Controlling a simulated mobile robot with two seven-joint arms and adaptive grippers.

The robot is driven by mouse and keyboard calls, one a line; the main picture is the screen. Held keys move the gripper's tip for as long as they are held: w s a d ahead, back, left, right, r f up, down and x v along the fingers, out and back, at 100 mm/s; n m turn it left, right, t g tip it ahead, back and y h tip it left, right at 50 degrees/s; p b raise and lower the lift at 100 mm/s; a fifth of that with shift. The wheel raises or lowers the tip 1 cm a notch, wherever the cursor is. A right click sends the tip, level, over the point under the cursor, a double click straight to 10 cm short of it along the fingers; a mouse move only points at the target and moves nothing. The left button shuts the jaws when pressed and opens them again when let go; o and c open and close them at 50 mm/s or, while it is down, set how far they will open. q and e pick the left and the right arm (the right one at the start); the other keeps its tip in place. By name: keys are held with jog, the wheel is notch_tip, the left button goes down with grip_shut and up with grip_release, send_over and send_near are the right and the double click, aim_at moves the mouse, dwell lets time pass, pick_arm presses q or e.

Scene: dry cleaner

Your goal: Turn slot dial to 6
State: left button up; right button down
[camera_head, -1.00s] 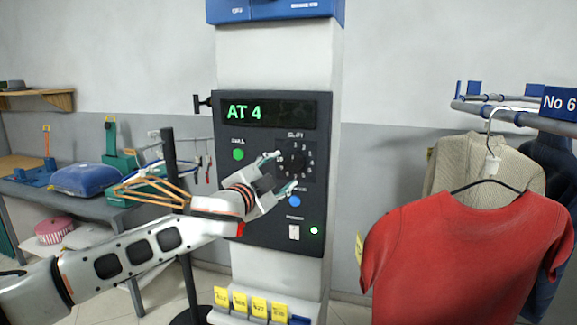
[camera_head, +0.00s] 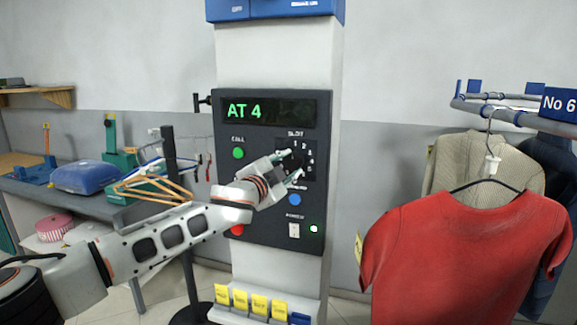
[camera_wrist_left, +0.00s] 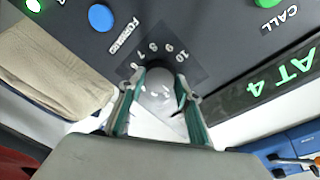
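The slot dial (camera_wrist_left: 160,80) is a round knob on the dark control panel (camera_head: 262,213), with numbers around it. The panel's display (camera_head: 268,112) reads "AT 4" in green. My left gripper (camera_head: 291,165) is at the dial, with one finger on each side of the knob. In the left wrist view the fingertips (camera_wrist_left: 160,82) lean in and appear to touch the knob's sides. The fingers hide part of the dial and numbers in the head view, and I cannot read the pointer's setting. My right gripper is not in view.
A green call button (camera_head: 238,153) and a blue button (camera_head: 295,200) sit near the dial. A red shirt (camera_head: 465,245) hangs at the right. Orange hangers (camera_head: 150,187) are at the left. Yellow tags (camera_head: 240,300) stand below the panel.

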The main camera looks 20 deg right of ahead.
pick_arm(q)
jog(key=shift+c, duration=1)
